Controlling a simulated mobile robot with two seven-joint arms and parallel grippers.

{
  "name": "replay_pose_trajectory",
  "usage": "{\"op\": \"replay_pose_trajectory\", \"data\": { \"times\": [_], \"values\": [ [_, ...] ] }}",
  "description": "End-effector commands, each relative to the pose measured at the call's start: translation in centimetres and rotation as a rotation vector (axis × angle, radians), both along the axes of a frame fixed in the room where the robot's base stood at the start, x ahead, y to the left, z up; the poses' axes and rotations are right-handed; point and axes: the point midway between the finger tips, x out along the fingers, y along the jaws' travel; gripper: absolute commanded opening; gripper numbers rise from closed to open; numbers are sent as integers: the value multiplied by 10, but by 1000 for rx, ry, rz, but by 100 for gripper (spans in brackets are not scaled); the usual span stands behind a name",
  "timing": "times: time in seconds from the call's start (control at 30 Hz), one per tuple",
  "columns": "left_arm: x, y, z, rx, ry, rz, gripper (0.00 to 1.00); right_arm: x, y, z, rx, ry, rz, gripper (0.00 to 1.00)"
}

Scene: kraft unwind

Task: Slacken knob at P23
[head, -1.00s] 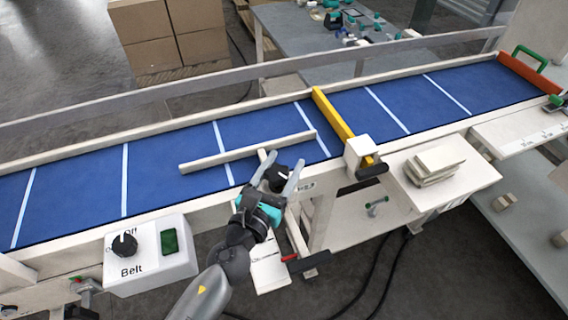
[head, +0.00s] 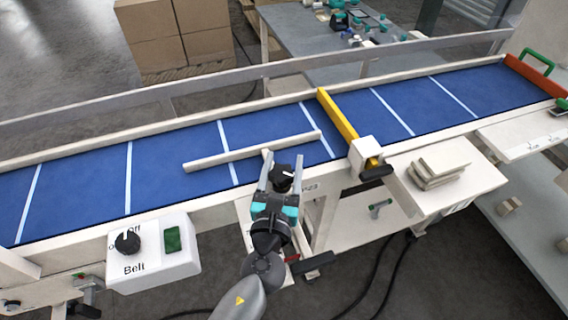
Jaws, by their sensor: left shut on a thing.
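The black knob (head: 284,172) sits on the front rail of the conveyor, beside a label (head: 309,187) that is partly covered and seems to end in "23". My left gripper (head: 281,170) is shut on the knob, one finger on each side of it. A white guide bar (head: 250,151) lies over the blue belt just behind the knob, with a short white arm reaching toward the knob. My right gripper is not in view.
A belt control box (head: 153,254) with a black dial and green button stands at the front left. A yellow bar (head: 337,114) crosses the blue belt (head: 180,148) to the right. A side shelf (head: 465,182) holds stacked pale blocks (head: 439,166).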

Motion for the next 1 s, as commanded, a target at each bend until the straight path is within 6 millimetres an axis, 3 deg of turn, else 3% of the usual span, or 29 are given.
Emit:
{"op": "replay_pose_trajectory", "data": {
  "times": [0.03, 0.27, 0.3, 0.53, 1.0],
  "values": [
    [-2, 0, -8, 3, 16, -1, 6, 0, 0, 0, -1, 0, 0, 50],
    [-3, 0, -8, 3, 17, -2, 6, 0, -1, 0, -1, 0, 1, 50],
    [-3, 0, -8, 3, 17, -2, 65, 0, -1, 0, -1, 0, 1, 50],
    [-1, 0, -5, 2, 10, -2, 90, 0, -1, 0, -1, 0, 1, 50],
    [4, 6, -2, 3, 5, -2, 92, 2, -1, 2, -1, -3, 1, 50]
  ]
}}
